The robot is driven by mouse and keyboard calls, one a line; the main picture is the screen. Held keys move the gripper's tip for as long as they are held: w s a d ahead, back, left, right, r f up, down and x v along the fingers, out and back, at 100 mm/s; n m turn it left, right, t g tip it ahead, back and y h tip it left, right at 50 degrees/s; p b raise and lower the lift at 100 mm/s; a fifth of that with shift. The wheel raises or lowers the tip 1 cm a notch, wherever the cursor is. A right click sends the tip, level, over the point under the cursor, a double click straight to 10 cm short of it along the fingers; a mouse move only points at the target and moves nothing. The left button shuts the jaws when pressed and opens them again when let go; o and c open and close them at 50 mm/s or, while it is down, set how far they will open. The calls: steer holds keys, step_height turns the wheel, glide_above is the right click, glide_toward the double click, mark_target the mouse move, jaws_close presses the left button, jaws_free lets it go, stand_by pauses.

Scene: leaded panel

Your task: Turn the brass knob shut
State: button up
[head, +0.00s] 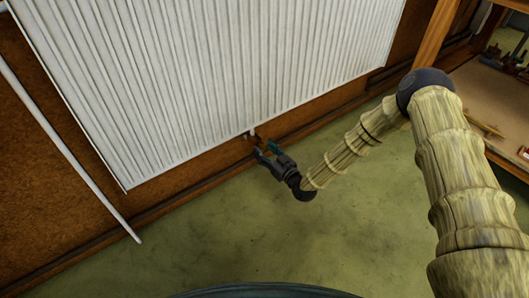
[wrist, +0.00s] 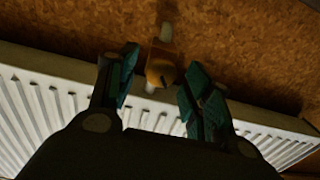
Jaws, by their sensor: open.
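The brass knob (wrist: 160,72) sits on a small yellowish valve body at the radiator's edge, with pale pipe pieces above and below it in the wrist view. My gripper (wrist: 160,64) is open, its teal-padded fingers on either side of the knob. A gap shows between the knob and each finger, so they look apart from it. In the head view my gripper (head: 266,150) is at the radiator's lower edge, below a small pipe fitting. The knob itself is too small and partly covered to make out clearly there.
The white ribbed radiator (head: 230,70) hangs on a brown wall (head: 60,120). A white pipe (head: 75,160) runs down at the left. A wooden bench (head: 485,105) with tools stands at the right. The green floor (head: 240,225) is clear below my gripper.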

steer(key=shift+w+a, duration=0.25)
steer(key=shift+c, duration=0.4)
steer(key=c, duration=0.9)
